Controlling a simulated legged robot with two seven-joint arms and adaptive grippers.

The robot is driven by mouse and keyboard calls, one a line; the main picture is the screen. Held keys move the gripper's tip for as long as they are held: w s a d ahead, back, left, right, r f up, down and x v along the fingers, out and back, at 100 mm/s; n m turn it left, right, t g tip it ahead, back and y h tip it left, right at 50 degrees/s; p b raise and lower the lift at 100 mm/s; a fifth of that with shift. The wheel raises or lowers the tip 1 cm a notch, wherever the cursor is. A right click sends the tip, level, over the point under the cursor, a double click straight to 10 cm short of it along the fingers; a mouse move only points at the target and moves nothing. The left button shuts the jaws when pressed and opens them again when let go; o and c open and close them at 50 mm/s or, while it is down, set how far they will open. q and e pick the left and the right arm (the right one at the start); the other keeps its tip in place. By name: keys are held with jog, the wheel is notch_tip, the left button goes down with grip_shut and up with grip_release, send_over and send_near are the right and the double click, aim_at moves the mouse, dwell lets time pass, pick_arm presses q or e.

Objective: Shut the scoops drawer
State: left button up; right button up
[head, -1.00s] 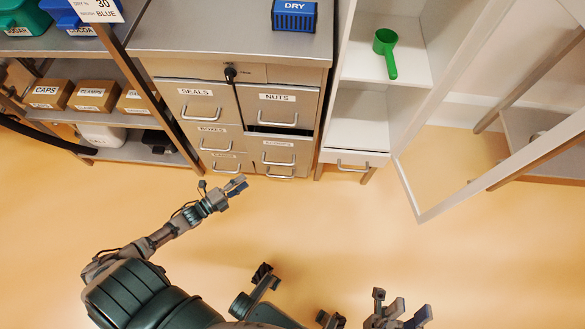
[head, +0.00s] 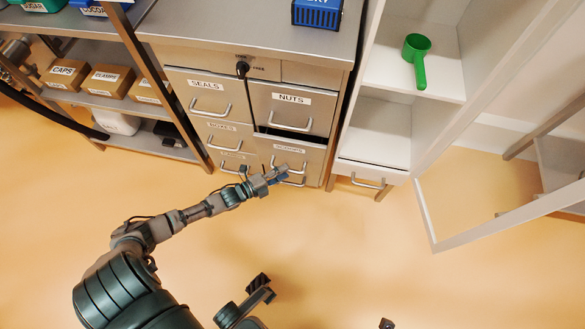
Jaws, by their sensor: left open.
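The scoops drawer (head: 309,157) is in the right column of the metal cabinet, under the NUTS drawer (head: 309,103). It stands out a little, with a dark gap above its front; its label is small and blurred. I cannot tell whether the fingers touch the front. Only a small tip of my right gripper (head: 387,323) shows at the bottom edge.
Shelves with boxes (head: 105,80) stand left. The floor in front is clear.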

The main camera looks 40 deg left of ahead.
pick_arm(q)
jog(key=shift+d+x, duration=0.2)
jog(key=shift+x, duration=1.05)
jog(key=shift+a+r, duration=0.1)
jog(key=shift+a, duration=0.05)
jog(key=c, duration=0.7)
jog(key=shift+s, duration=0.1)
grip_shut()
